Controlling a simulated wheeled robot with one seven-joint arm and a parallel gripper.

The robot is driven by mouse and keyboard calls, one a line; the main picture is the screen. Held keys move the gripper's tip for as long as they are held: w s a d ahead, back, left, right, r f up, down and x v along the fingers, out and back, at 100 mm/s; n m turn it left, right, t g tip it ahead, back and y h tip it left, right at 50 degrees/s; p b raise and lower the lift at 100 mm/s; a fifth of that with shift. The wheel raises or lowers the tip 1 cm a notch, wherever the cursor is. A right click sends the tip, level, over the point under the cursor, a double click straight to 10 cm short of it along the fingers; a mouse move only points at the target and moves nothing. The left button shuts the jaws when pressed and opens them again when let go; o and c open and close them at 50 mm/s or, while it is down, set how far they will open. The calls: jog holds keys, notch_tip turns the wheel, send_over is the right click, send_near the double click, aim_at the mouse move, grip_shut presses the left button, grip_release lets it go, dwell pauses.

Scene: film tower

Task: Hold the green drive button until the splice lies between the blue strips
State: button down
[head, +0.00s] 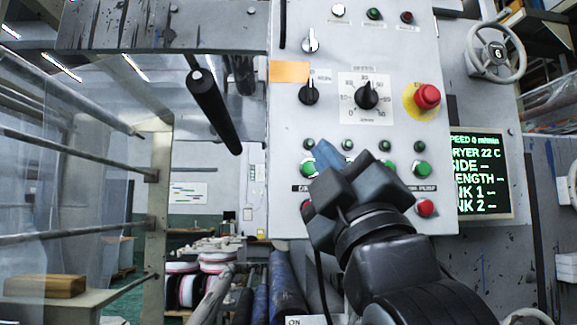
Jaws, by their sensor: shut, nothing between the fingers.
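My gripper (326,158) is shut and empty, in front of the lower part of the grey control panel (300,130). Its dark body covers the middle of the button rows. A green button (308,168) shows just left of the fingers, and another green button (422,168) shows to the right. The label under the left one is partly hidden, so I cannot tell which is the drive button. I cannot tell whether the fingertips touch the panel. Clear film (70,120) hangs over rollers at the left. I see no splice or blue strips on it.
A red emergency button (427,96) on a yellow disc and a black dial (367,95) sit above. A red button (425,208) is below right. The display (480,175) reads speed 0 m/min. A black roller (214,112) juts out left of the panel.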

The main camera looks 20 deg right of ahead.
aim_at(310, 168)
jog(key=shift+w, duration=0.1)
dwell(0.3)
jog(key=w+d, duration=0.2)
jog(key=w, duration=0.6)
jog(key=shift+d+b, duration=0.3)
jog(key=shift+b, duration=0.15)
jog(key=shift+w, duration=0.2)
dwell(1.6)
jog(key=shift+w+d, duration=0.15)
jog(key=shift+w, duration=0.15)
